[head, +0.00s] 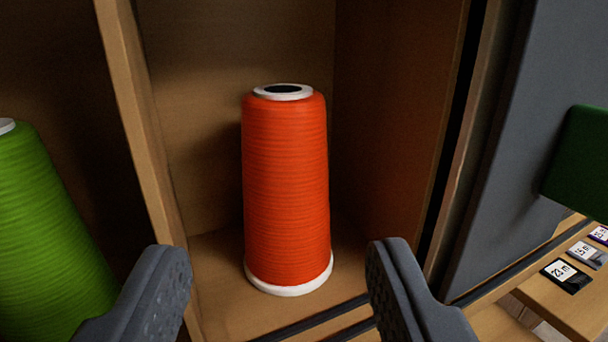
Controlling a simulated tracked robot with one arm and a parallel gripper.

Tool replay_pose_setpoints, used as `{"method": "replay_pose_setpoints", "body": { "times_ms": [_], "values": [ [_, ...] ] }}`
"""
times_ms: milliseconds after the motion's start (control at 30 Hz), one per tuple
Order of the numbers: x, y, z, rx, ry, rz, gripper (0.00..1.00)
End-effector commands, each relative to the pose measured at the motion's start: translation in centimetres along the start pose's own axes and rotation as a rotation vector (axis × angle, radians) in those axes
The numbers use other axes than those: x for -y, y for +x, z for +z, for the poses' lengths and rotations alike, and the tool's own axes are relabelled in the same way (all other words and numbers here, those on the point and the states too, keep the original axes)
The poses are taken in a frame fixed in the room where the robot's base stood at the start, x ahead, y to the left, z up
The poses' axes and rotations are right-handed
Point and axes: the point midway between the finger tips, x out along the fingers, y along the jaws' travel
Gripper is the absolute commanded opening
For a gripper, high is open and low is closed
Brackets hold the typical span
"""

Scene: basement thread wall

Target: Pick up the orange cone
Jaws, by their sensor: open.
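The orange cone (287,190) of thread stands upright in a wooden cubby (215,255). It has a white base rim and a white top ring with a dark hole. My gripper (280,275) is open and empty in front of the cubby. One finger is at the lower left and the other at the lower right, with the cone seen between them, farther in. The fingers do not appear to touch the cone.
A green cone (45,230) stands in the compartment to the left, past a wooden divider (145,130). A grey panel (530,130) is at the right, with a dark green object (580,160) and small labels (567,274) beyond it. A dark rail runs along the cubby's front edge.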

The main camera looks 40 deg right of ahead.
Motion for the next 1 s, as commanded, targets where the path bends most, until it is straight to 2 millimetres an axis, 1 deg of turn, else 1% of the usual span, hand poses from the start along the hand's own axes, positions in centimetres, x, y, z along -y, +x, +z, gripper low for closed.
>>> {"method": "replay_pose_setpoints", "body": {
  "times_ms": [33, 200, 300, 567, 900, 1000],
  "values": [
    [-0.2, 1.0, -0.1, -0.002, 0.000, 0.005, 0.50],
    [-0.3, 3.4, -0.1, 0.001, -0.001, 0.005, 0.50],
    [-0.2, 4.4, 0.1, 0.002, -0.002, 0.004, 0.50],
    [-0.2, 5.6, 0.0, 0.001, 0.000, 0.004, 0.50],
    [-0.2, 9.3, 0.0, 0.002, 0.000, 0.003, 0.50],
    [-0.2, 10.0, 0.1, 0.003, -0.001, 0.003, 0.50]
  ]
}}
